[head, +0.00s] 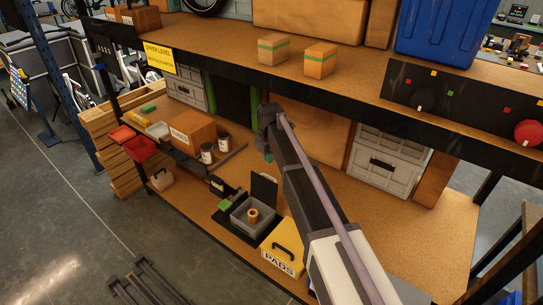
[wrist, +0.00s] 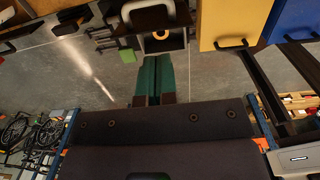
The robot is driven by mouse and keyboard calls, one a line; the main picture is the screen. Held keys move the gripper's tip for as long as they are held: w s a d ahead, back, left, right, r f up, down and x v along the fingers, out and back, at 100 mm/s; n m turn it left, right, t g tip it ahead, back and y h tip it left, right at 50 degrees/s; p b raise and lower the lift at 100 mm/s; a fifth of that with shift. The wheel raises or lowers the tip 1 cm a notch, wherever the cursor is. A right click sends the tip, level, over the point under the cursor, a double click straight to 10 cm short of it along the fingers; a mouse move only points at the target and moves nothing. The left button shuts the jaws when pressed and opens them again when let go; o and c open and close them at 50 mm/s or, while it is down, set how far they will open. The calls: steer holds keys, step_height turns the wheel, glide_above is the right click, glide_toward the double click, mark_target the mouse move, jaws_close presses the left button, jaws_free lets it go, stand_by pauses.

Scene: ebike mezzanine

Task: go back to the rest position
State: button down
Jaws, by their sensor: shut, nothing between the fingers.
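My gripper (wrist: 151,58) shows in the wrist view as two teal fingers side by side. They are closed together with nothing between them. In the head view my arm reaches from the bottom right up to the middle of the lower shelf bay. The teal fingertips (head: 268,157) show small below the dark wrist. The gripper appears to be in the air under the upper shelf, behind the open grey box (head: 240,222) in the picture. That box holds an orange ring-shaped part (head: 253,215), which also shows in the wrist view (wrist: 161,35).
The upper shelf edge (head: 225,75) runs above my gripper. Floor (head: 60,210) in front is mostly open.

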steer(key=r, duration=0.1)
steer(key=r+p, duration=0.1)
steer(key=shift+a+r, duration=0.3)
steer(key=s+d+f+m+b, duration=0.1)
steer(key=s+d+m, duration=0.3)
steer(key=s+m, duration=0.5)
steer(key=s+d+f+m+b, duration=0.1)
steer(key=s+d+m, duration=0.4)
steer(key=s+m, duration=0.4)
steer(key=s+d+f+m+b, duration=0.1)
steer(key=s+d+m, duration=0.4)
steer(key=s+m, duration=0.5)
steer(key=shift+s+d+f+b, duration=0.25)
steer(key=shift+s+f+b, duration=0.1)
steer(key=shift+s, duration=0.8)
